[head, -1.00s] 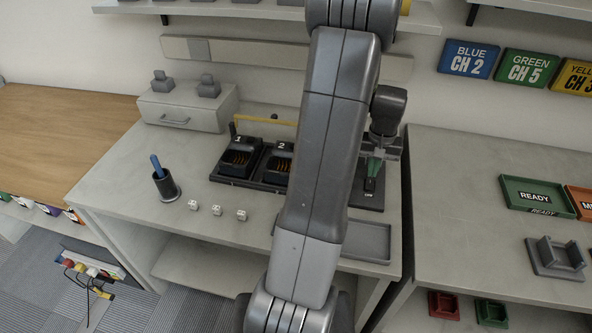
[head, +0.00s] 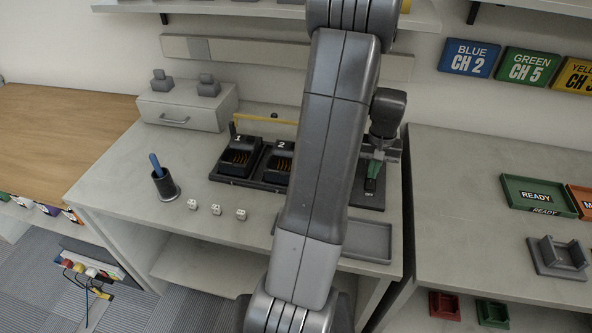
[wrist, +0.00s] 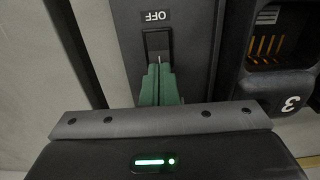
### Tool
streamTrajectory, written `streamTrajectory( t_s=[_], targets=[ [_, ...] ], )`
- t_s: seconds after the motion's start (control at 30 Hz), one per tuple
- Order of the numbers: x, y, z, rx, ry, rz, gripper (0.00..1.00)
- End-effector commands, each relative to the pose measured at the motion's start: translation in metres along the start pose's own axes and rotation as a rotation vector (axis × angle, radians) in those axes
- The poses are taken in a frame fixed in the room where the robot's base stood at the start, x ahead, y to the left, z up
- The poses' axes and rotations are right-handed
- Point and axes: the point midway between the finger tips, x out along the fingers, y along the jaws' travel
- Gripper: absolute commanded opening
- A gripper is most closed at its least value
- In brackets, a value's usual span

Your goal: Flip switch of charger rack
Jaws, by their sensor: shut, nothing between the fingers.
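The charger rack (head: 232,179) stands on the grey bench, with bays 1 and 2 showing in the head view. Its switch panel (head: 367,201) is at the right end, partly behind my arm. In the wrist view the black rocker switch (wrist: 158,42) sits in a dark panel (wrist: 190,50), below an upside-down OFF label (wrist: 156,16). My gripper (wrist: 158,70) is shut and empty, its green fingertips over the lower part of the switch. Whether they touch it I cannot tell. My gripper (head: 374,173) also shows above the panel in the head view. The fingers hide the switch's other end.
Bay 3 (wrist: 284,75) lies close to the right of the switch in the wrist view. A grey tray (head: 368,240) is in front of the panel. A pen cup (head: 166,186) and small white dice (head: 216,210) stand on the left. A yellow bar (head: 268,120) runs behind the rack.

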Motion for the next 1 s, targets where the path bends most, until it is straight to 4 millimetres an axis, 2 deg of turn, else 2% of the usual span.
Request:
streamTrajectory(
  t_s=[0.53, 0.73, 1.0],
  targets=[
    [0.009, 0.0, 0.0, 0.0, -0.001, 0.0, 0.0],
    [0.003, 0.0, 0.0, 0.0, 0.0, 0.0, 0.0],
    [-0.019, 0.0, 0.0, 0.0, 0.001, 0.0, 0.0]
  ],
)
